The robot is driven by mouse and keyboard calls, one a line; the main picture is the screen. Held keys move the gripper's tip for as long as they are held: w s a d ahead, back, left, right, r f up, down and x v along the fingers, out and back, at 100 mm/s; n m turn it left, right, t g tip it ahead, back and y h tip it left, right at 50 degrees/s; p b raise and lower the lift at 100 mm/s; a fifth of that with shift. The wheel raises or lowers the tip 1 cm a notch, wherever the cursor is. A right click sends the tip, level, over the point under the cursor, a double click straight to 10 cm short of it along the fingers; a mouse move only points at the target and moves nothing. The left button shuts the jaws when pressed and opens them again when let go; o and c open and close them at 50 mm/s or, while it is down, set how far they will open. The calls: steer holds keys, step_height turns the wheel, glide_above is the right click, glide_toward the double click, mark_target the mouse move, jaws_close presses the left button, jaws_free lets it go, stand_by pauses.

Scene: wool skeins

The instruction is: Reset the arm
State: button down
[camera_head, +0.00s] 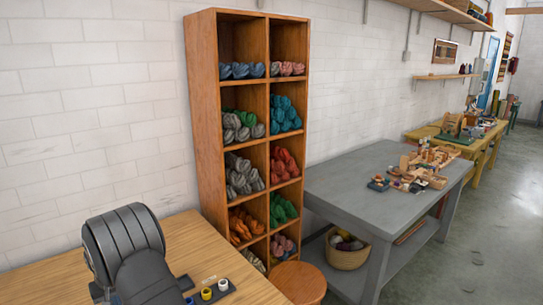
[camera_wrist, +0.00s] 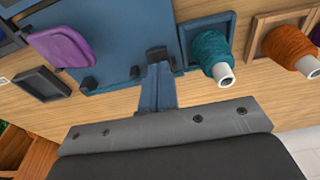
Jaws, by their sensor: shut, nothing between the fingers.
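My gripper (camera_wrist: 158,60) shows in the wrist view, with its narrow blue fingers together and nothing between them. It is over a wooden table top, and its dark tips overlap the edge of a blue board (camera_wrist: 110,45) in the picture. I cannot tell whether they touch it. In the head view a dark grey, rounded part of my arm stands over the wooden table (camera_head: 60,262) at the lower left. My gripper's fingers are not visible there.
The wrist view shows a purple object (camera_wrist: 62,45), a small dark tray (camera_wrist: 41,84), a teal yarn cone (camera_wrist: 210,50) and an orange one (camera_wrist: 287,45). In the head view a skein-filled cubby shelf (camera_head: 203,120), a stool (camera_head: 298,280) and a grey table (camera_head: 345,180) stand to the right.

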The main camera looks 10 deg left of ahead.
steer(key=shift+f, duration=0.25)
step_height(320, 180, up, 14)
steer(key=d+m, duration=0.2)
steer(key=m, duration=0.4)
steer(key=shift+w+f+m+y, duration=0.25)
steer(key=shift+w+m+y, duration=0.05)
steer(key=shift+y, duration=0.1)
stand_by(0.7)
steer(key=shift+d, duration=0.1)
